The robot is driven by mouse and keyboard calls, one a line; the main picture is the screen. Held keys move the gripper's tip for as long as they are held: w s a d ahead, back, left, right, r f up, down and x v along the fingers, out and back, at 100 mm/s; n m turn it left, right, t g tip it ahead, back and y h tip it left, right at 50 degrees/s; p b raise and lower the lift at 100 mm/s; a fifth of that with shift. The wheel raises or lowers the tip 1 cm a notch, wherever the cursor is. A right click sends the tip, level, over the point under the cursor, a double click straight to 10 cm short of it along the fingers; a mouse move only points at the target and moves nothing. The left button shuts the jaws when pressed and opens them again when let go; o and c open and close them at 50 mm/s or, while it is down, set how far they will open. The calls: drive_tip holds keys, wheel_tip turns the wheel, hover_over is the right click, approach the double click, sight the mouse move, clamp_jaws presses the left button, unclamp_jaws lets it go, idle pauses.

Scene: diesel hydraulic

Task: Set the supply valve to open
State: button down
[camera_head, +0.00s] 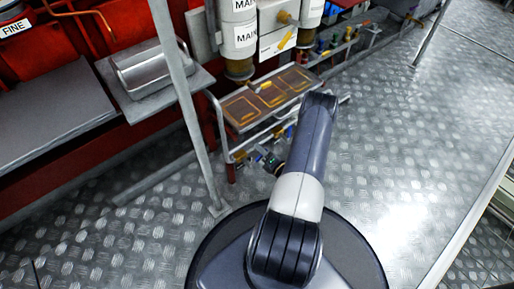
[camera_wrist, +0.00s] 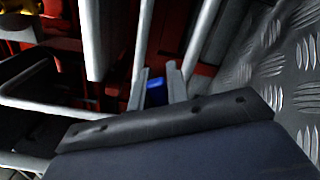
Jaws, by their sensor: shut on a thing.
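My gripper (camera_wrist: 158,90) shows in the wrist view with its two grey fingers close on either side of a small blue part (camera_wrist: 154,84), and it is shut on this part. The blue part looks like a valve handle. I cannot tell its angle or whether it is the supply valve's handle, as the fingers and my wrist hide most of it. In the head view my gripper (camera_head: 270,163) is low, beside the pipework under a brown-topped tray rack. My arm hides part of that area.
The tray rack (camera_head: 232,98) has a pale rail frame, and its pipes (camera_wrist: 205,40) stand close around my gripper. A grey post (camera_head: 186,100) rises left of it. Several small coloured valves (camera_head: 333,42) sit further back. The metal floor (camera_head: 400,150) on the right is clear.

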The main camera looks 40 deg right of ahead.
drive_tip(key=shift+d+f+m, duration=0.3)
drive_tip(key=shift+f+m, duration=0.65)
drive_tip(key=shift+m, duration=0.5)
drive_tip(key=shift+d+f+m, duration=0.25)
drive_tip(key=shift+f+m, duration=0.7)
drive_tip(key=shift+m, duration=0.5)
drive_tip(key=c, duration=1.4)
unclamp_jaws()
drive_tip(key=shift+o, duration=0.2)
